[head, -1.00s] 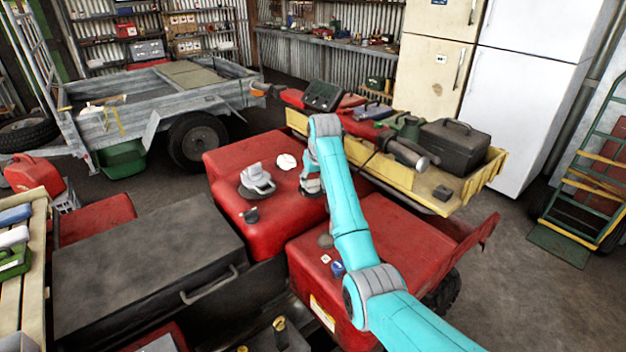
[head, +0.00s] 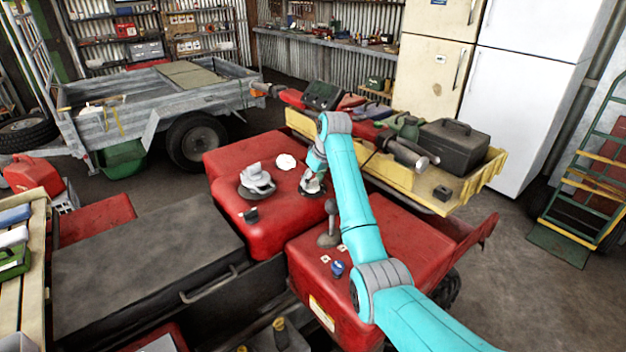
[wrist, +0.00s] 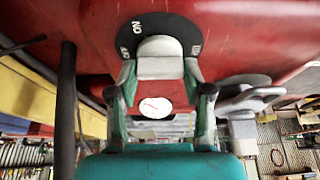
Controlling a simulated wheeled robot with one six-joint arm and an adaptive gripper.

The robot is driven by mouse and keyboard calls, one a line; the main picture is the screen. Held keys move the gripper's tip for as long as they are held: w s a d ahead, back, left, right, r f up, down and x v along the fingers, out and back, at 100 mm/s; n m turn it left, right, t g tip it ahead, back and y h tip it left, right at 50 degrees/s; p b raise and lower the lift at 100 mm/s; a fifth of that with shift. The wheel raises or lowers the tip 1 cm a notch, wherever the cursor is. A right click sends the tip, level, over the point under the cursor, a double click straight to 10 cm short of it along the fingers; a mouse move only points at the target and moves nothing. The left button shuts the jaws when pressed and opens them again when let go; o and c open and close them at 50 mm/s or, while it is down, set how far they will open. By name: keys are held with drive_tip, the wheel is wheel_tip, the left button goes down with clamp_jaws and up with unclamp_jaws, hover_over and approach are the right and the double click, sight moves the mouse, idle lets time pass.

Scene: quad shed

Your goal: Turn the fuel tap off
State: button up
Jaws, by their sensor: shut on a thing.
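The fuel tap is a pale grey knob (wrist: 160,58) on a black round plate (wrist: 160,27) set on red bodywork (wrist: 240,30). In the wrist view the plate carries a white "ON" and two more partly covered marks at its sides. My gripper (wrist: 160,70) is shut on the knob, one finger on each side. In the head view my gripper (head: 313,178) reaches down to the tap on the red body; the arm and fingers partly hide the knob there, and its exact pointing is hard to tell.
A grey cap (head: 257,181) and a white round gauge (head: 286,161) sit left of the tap. A dark-knobbed lever (head: 329,225) stands close to my arm. A yellow tray (head: 463,194) with a black toolbox (head: 455,145) lies behind on the right.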

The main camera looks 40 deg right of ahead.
drive_tip(key=o, duration=1.2)
drive_tip(key=shift+c, duration=0.2)
drive_tip(key=shift+r, duration=0.15)
drive_tip(key=v, duration=1.1)
drive_tip(key=shift+s+r, duration=0.2)
drive_tip(key=shift+r, duration=0.15)
drive_tip(key=shift+a, duration=0.1)
